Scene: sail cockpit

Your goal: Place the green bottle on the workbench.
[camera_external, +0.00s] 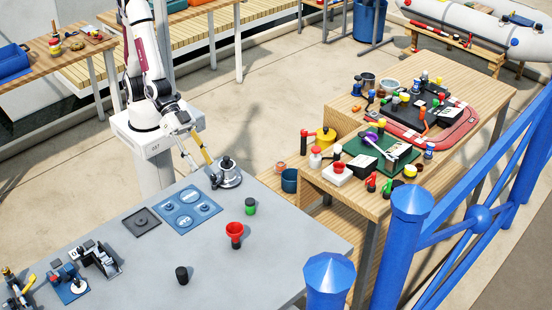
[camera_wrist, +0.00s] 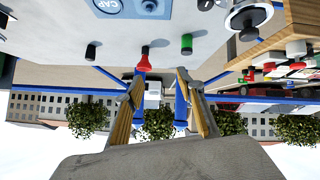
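A small green bottle (camera_external: 250,205) with a dark top stands upright on the grey table (camera_external: 215,255), behind a red funnel-like piece (camera_external: 235,231). In the wrist view the green bottle (camera_wrist: 187,46) appears at upper middle, beyond my fingertips. My gripper (camera_external: 206,168) is up and left of the bottle, near a round metal winch-like piece (camera_external: 227,173). In the wrist view my gripper (camera_wrist: 160,76) has its two fingers apart with nothing held between them. A wooden workbench (camera_external: 455,75) stands to the right. Which surface the task calls the workbench cannot be told.
A blue tray (camera_external: 186,209), a dark square plate (camera_external: 141,223) and a black cylinder (camera_external: 182,275) are on the grey table. Several bottles and tools crowd the wooden bench. Blue railing (camera_external: 470,215) runs along the right. The grey table's front middle is mostly clear.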

